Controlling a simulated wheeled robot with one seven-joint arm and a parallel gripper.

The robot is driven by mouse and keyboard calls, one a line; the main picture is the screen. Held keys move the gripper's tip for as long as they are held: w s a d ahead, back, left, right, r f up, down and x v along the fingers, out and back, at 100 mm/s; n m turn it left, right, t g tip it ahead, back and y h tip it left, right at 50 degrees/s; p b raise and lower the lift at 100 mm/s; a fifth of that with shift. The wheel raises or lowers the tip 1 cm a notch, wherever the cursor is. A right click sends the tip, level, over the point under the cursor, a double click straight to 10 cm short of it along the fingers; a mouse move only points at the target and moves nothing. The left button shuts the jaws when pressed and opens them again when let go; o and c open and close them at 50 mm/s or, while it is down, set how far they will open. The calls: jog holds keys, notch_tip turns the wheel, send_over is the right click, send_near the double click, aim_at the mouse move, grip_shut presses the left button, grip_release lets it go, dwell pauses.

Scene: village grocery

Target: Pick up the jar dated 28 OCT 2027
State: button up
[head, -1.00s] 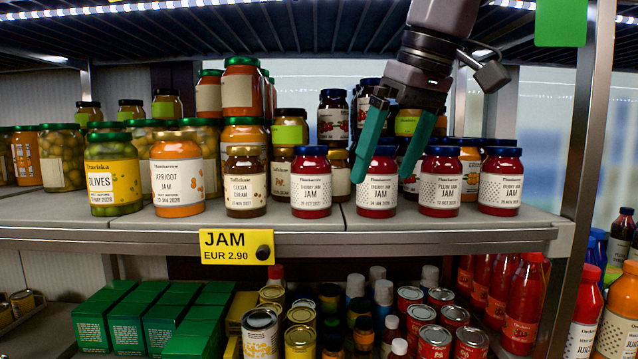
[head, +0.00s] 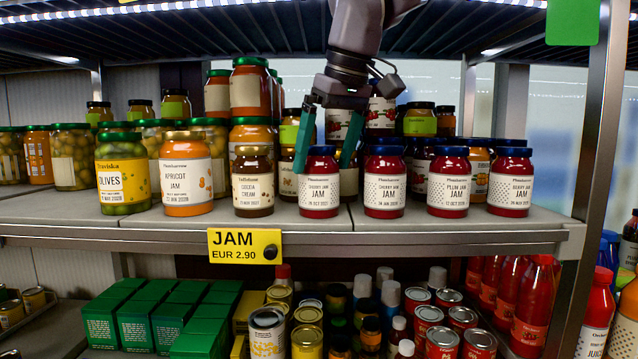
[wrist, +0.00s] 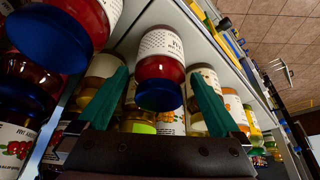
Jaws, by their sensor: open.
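The jar of cherry jam (head: 318,188), red with a blue lid and a white label, stands upright at the shelf front; its small date seems to read an October 2027 date, the day unclear. My gripper (head: 322,164) is open, fingers pointing down, with one green finger on each side of this jar's lid in the head view. In the wrist view a blue-lidded red jar (wrist: 161,67) shows between the open fingers (wrist: 160,84). I cannot tell whether the fingers touch it.
Similar blue-lidded jars (head: 384,188), (head: 448,188) and (head: 510,188) stand to the right. A cocoa cream jar (head: 253,188) stands close on the left. More jars stand behind. The shelf above (head: 260,30) limits headroom. A yellow price tag (head: 244,243) hangs on the shelf edge.

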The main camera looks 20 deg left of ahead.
aim_at(319, 180)
jog(key=x, duration=0.5)
jog(key=shift+s+d, duration=0.1)
grip_shut()
jog(key=shift+r, duration=0.1)
